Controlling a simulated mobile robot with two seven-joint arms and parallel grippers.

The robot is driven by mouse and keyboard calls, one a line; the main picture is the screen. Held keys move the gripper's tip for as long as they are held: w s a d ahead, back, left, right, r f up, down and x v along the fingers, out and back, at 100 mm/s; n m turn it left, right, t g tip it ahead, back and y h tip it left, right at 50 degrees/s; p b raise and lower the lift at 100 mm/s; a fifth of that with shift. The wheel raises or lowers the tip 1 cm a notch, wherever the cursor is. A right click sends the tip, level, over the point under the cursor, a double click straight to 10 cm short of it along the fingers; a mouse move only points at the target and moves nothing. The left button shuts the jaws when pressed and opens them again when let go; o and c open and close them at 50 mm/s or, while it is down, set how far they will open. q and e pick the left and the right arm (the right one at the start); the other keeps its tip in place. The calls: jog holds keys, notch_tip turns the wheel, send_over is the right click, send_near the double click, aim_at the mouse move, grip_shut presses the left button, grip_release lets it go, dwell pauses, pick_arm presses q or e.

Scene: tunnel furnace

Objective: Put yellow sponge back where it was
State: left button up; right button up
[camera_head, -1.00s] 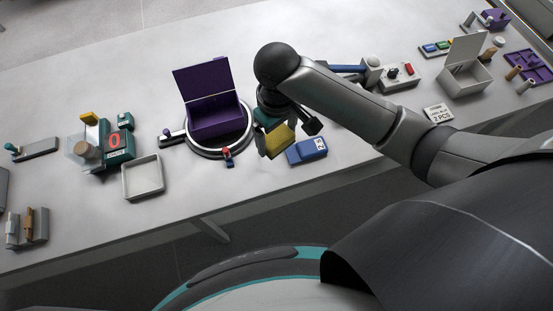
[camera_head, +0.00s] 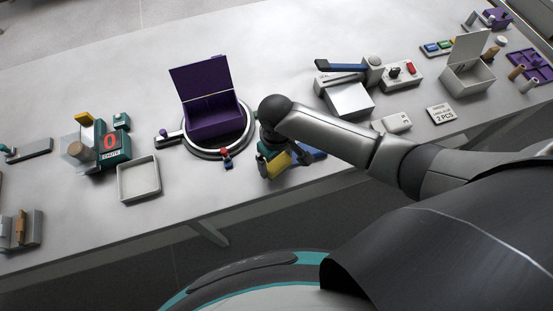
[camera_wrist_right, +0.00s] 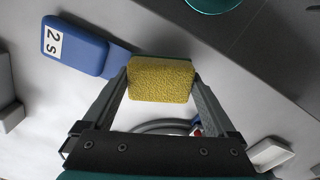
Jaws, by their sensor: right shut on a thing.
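The yellow sponge (camera_head: 275,165), with a green side, is between the fingers of my right gripper (camera_head: 279,158) in the head view. In the right wrist view the sponge (camera_wrist_right: 161,80) fills the gap between the fingertips of the gripper (camera_wrist_right: 161,84), which is shut on it. A blue block (camera_head: 314,155) lies on the table just right of the gripper, partly hidden by my arm. In the wrist view this block (camera_wrist_right: 72,47) shows a white "2 S" label. I cannot tell whether the sponge touches the table. My left gripper is not in view.
An open purple box (camera_head: 212,118) stands on a round base left of the gripper. A white tray (camera_head: 139,179) and a green counter device (camera_head: 110,143) stand further left. A grey device with a blue lever (camera_head: 340,67) stands behind my arm. The table's front edge is close.

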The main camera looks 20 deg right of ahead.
aim_at(276, 161)
jog(key=shift+f, duration=0.55)
jog(key=o, duration=1)
jog(key=shift+c, duration=0.2)
notch_tip(276, 161, up, 13)
jog(key=p, duration=0.2)
